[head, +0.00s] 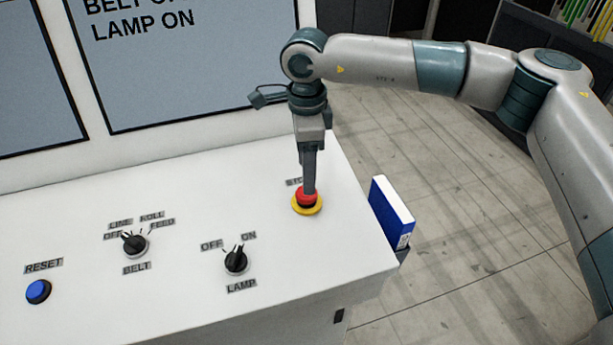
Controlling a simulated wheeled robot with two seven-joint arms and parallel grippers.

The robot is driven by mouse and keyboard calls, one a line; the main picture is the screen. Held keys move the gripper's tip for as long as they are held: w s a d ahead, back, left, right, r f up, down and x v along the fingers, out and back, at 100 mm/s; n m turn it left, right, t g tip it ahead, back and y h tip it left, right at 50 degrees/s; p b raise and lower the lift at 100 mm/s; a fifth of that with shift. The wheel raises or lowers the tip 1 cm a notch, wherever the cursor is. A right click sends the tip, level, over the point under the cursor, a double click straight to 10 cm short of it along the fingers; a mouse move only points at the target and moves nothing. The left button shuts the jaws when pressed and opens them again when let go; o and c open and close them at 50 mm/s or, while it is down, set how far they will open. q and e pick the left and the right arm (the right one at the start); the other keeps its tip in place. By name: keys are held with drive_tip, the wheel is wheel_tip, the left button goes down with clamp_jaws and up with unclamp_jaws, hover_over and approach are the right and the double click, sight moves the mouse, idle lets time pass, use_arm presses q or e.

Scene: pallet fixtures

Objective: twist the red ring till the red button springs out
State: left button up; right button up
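The red button (300,198) sits on a round yellow base (308,210) near the right end of the white sloping panel. Its red ring cannot be told apart from the button head at this size. My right gripper (309,190) points straight down over it, its fingertips at the red head and covering part of it. The fingers are seen nearly edge-on, so I cannot tell whether they grip the red part or only touch it. My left gripper is not in view.
The panel (190,290) also carries a black LAMP switch (236,260), a black BELT switch (134,243) and a blue RESET button (38,291). A blue-and-white binder (390,213) stands in a holder on the panel's right side. A sign board (190,70) rises behind.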

drive_tip(key=shift+f+p, duration=1.1)
drive_tip(key=shift+f, duration=1.65)
